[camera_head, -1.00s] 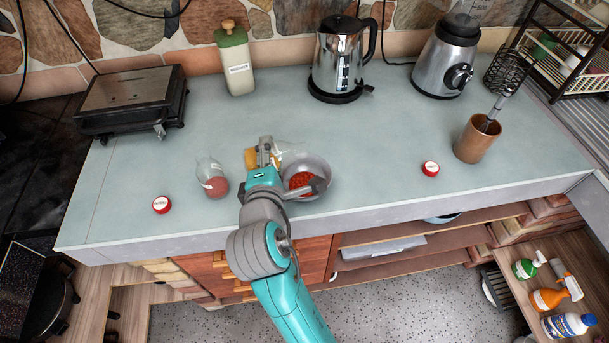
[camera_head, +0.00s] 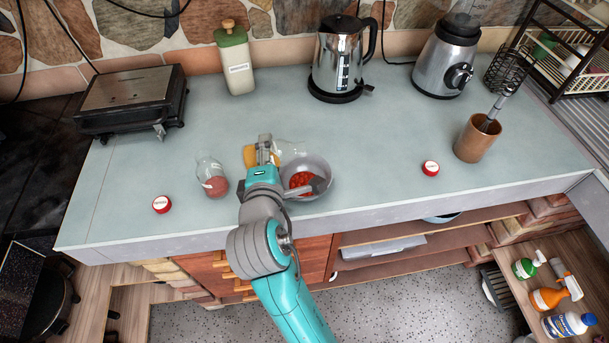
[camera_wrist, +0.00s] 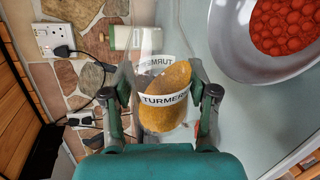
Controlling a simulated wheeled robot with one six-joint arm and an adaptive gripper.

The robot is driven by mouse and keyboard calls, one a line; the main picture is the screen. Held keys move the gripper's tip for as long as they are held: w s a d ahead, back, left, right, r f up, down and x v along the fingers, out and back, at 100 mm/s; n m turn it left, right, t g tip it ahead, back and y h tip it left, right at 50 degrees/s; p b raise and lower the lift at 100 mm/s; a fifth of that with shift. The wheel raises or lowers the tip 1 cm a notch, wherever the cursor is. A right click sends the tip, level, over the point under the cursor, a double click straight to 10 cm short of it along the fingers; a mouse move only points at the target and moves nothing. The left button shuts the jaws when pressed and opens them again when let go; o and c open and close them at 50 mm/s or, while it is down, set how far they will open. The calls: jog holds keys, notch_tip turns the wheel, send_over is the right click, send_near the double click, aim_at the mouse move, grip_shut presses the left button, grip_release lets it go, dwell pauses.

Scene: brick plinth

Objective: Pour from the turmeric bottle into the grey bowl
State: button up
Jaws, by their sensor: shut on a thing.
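My gripper (camera_head: 265,150) is shut on the turmeric bottle (camera_head: 249,157), a clear bottle with yellow-orange powder. In the wrist view the bottle (camera_wrist: 165,98) shows its "TURMERIC" label between the fingers. In the head view it lies tilted towards the right, its clear end over the back left of the grey bowl (camera_head: 322,172). The bowl stands near the counter's front edge and holds red contents; it also shows at the upper right of the wrist view (camera_wrist: 222,50). The powder shows inside the bottle; I cannot see any stream falling.
A bottle of reddish powder (camera_head: 211,178) stands left of my gripper.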

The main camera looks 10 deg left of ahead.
jog(key=shift+f+m, duration=0.15)
jog(key=shift+m, duration=0.55)
dwell(2.2)
jog(key=shift+w+d+f+m+y+p, duration=0.1)
jog(key=shift+d+f+m+y+p, duration=0.15)
jog(key=shift+m+y, duration=0.35)
jog(key=shift+d+f+m+y+p, duration=0.1)
jog(key=shift+d+m+y+p, duration=0.2)
jog(key=shift+m, duration=0.5)
dwell(3.7)
